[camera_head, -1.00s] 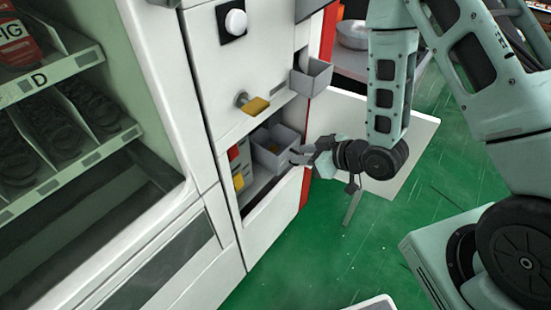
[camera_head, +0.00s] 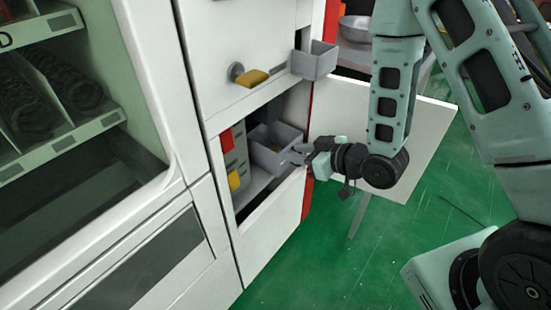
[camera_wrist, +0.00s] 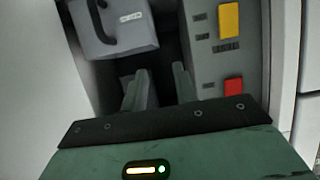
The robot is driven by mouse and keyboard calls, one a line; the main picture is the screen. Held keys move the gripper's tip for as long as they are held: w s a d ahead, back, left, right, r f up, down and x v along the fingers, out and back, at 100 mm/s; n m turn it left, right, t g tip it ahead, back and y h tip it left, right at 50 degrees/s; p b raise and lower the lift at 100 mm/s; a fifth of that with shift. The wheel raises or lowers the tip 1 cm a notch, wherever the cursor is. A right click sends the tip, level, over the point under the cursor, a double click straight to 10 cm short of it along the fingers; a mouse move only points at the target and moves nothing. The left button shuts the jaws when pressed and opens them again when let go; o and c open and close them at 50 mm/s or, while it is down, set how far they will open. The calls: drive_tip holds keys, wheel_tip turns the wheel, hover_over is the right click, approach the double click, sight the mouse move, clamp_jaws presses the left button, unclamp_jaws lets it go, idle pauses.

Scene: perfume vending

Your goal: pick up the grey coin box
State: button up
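My gripper (camera_head: 291,153) is at the compartment opening, at the box's right side in the head view. In the wrist view its two fingers (camera_wrist: 160,82) stand apart with nothing between them, and the box lies beyond them to the upper left. The head view does not show whether the fingers touch the box.
A control unit (camera_head: 236,160) with red and yellow buttons stands left of the box, close to my fingers in the wrist view. Another grey tray (camera_head: 314,62) sticks out above. A yellow key-like handle (camera_head: 252,77) juts from the machine. An open white door panel (camera_head: 432,120) is behind my arm.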

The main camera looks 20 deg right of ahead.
drive_tip(key=b, duration=0.2)
approach(266, 148)
drive_tip(key=a+x, duration=0.1)
drive_tip(key=x, duration=0.4)
drive_tip(key=w, duration=0.1)
drive_tip(key=w+a+f, duration=0.1)
drive_tip(key=w, duration=0.1)
drive_tip(key=shift+f+b, duration=0.3)
drive_tip(key=shift+f, duration=0.05)
drive_tip(key=shift+w+a+f, duration=0.15)
drive_tip(key=shift+w+a, duration=0.2)
drive_tip(key=shift+w, duration=0.15)
clamp_jaws()
idle(0.4)
